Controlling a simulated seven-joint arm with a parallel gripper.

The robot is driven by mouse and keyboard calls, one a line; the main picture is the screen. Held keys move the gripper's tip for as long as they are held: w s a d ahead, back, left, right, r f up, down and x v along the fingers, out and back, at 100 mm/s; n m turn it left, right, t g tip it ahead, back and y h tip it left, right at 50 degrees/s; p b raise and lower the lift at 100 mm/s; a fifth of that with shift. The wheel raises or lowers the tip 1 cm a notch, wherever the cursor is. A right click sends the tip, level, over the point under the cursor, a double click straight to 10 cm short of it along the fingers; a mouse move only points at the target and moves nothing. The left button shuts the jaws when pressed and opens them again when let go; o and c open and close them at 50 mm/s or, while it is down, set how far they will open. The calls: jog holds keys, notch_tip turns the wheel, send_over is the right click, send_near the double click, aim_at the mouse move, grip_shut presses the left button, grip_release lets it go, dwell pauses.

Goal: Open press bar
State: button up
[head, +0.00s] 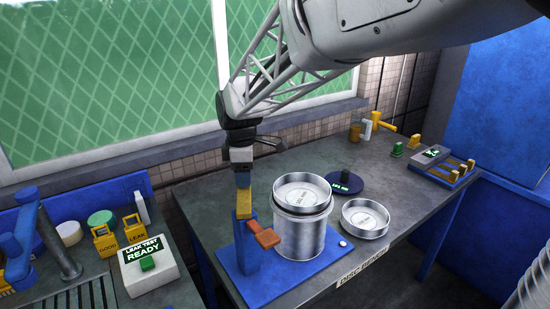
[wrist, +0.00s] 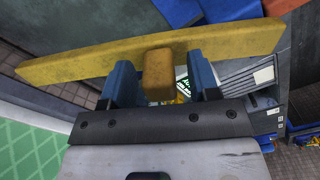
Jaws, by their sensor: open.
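The press stands on a blue base plate (head: 285,275), with a blue post (head: 246,250) at its left. A yellow press bar (head: 244,205) shows at the top of the post, and an orange-red part (head: 263,236) sticks out below it. My gripper (head: 243,181) points down just above the yellow part. In the wrist view, the open blue fingers (wrist: 162,80) stand on either side of a yellow block (wrist: 158,72) on the long yellow bar (wrist: 75,65). I cannot tell whether they touch it. A silver pail (head: 299,235) with a lid stands on the plate beside the post.
A shallow silver pan (head: 365,219) and a dark blue disc (head: 342,184) lie right of the pail on the grey bench (head: 395,185). A leak-test box reading READY (head: 149,268) stands on the left bench. A yellow-pegged rack (head: 443,168) is at the far right.

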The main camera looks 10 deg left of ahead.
jog(key=shift+r, duration=3.75)
jog(key=shift+d, duration=0.25)
jog(key=s+d+r+m+t, duration=0.1)
jog(key=s+d+m, duration=0.4)
jog(key=d, duration=0.7)
jog(key=s+d+m, duration=0.5)
jog(key=d, duration=0.6)
jog(key=s+d+f+m, duration=0.3)
jog(key=s+d+m, duration=0.2)
jog(key=s+d, duration=0.3)
jog(key=s+d+f+m+t, duration=0.1)
jog(key=s+d+f+m, duration=0.3)
jog(key=s+d+m, duration=0.2)
jog(key=s+d, duration=0.2)
jog(key=s, duration=0.2)
jog(key=shift+f+t, duration=0.15)
jog(key=shift+t, duration=0.15)
